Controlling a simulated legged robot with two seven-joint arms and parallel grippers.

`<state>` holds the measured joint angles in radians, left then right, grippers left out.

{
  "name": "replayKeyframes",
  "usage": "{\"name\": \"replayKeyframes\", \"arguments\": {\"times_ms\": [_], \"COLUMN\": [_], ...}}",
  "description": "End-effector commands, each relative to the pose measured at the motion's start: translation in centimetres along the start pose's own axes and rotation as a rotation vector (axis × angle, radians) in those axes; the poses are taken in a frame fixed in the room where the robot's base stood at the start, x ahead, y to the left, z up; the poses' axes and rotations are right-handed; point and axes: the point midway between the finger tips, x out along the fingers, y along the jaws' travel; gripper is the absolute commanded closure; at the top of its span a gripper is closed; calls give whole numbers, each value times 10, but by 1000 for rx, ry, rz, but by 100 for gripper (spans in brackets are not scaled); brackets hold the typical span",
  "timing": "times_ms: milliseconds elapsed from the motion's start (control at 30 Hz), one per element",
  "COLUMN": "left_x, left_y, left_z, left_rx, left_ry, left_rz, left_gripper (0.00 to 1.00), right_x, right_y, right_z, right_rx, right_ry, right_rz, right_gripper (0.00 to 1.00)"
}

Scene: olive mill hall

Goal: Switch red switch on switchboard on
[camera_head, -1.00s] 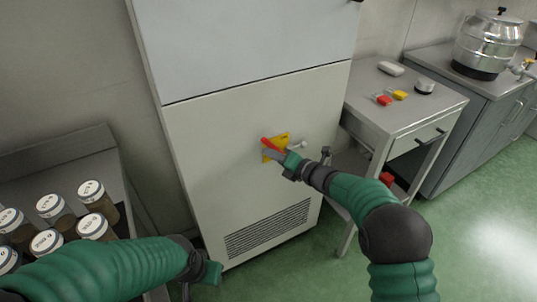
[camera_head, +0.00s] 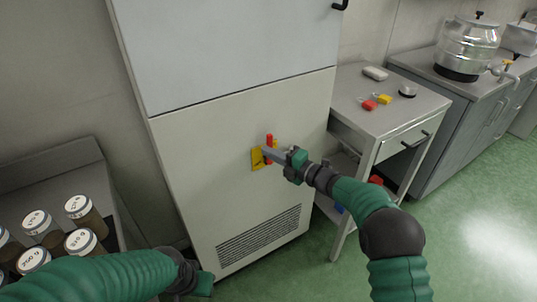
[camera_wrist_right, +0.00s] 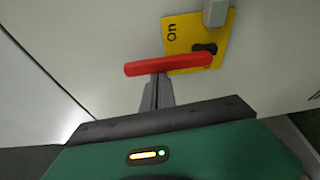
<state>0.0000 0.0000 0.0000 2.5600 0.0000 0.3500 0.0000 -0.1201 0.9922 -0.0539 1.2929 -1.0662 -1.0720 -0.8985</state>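The red switch (camera_head: 269,140) is a lever on a yellow plate (camera_head: 257,160) on the pale cabinet front. It points upward in the head view. In the right wrist view the red lever (camera_wrist_right: 160,66) lies crosswise beside the yellow plate (camera_wrist_right: 178,33), which is marked "On". My right gripper (camera_head: 268,153) is at the lever. Its fingers (camera_wrist_right: 157,90) look shut together, with the tips against or just below the lever's side; contact is not certain. They do not visibly clasp it. My left gripper (camera_head: 203,284) is low in front of the cabinet, its fingers not clear.
A grey side table (camera_head: 400,118) at the right holds red and yellow padlocks (camera_head: 369,104). Several lidded jars (camera_head: 80,212) stand on a dark shelf at the left. A metal pot (camera_head: 463,48) stands on the far right counter. Green floor is open at the right.

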Motion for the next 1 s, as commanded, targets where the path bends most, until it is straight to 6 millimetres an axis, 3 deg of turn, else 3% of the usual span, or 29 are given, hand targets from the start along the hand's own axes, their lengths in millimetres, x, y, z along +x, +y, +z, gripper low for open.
{"name": "replayKeyframes", "arguments": {"times_ms": [600, 767, 1000], "left_x": [-1, -5, -11], "left_y": [0, 0, 0], "left_z": [0, -1, -2], "left_rx": [0, 0, 0], "left_ry": [0, 0, 0], "left_rz": [0, 0, 0], "left_gripper": [64, 64, 64], "right_x": [-7, -34, -93], "right_y": [1, 2, 1], "right_z": [5, 6, 3], "right_rx": [-2, 0, 0], "right_ry": [-10, -12, -8], "right_rz": [-2, -3, -3], "right_gripper": [100, 100, 100]}}
